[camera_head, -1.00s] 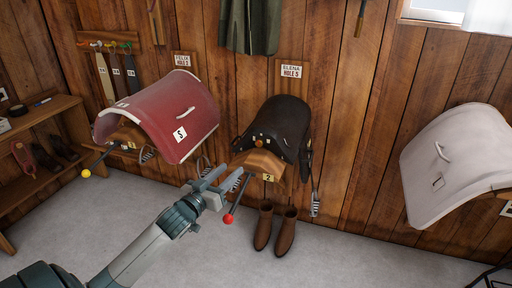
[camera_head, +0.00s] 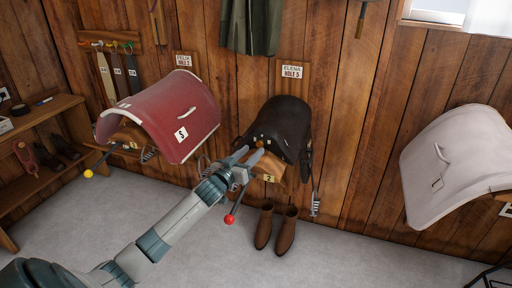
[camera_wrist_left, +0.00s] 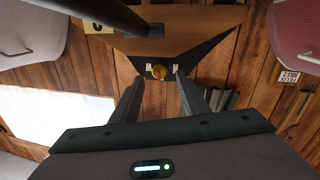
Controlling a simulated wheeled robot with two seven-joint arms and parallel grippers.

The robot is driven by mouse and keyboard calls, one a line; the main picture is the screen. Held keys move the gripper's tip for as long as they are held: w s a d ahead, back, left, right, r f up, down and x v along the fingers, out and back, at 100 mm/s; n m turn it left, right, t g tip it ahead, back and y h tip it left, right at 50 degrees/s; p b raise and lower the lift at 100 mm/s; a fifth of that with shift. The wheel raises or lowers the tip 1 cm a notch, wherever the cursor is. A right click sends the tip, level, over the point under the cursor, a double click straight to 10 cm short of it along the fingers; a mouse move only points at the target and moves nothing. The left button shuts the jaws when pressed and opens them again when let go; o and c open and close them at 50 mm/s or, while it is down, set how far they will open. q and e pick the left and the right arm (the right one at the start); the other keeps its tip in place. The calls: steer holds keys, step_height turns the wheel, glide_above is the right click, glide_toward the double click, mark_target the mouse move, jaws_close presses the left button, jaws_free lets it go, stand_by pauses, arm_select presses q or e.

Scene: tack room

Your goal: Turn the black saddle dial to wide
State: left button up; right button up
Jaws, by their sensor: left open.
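In the left wrist view the dial (camera_wrist_left: 160,72) has a red mark, with tiny pale letter labels at both sides, too small to read surely. My left gripper (camera_head: 251,153) is open and empty, its fingers pointing at the dial. In the wrist view the fingertips (camera_wrist_left: 158,84) stand either side of the dial's line, apparently short of it. My right gripper is not in view.
A dark bar (camera_wrist_left: 113,15) crosses the wrist view beside the dial. A red-tipped rod (camera_head: 229,219) hangs by my wrist. A red saddle (camera_head: 165,112) is on the left, a white one (camera_head: 455,155) on the right. Brown boots (camera_head: 275,230) stand below.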

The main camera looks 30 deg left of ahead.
mark_target(259, 145)
arm_select(q)
steer(key=shift+w, duration=1.95)
steer(key=shift+c, duration=0.6)
jaws_close()
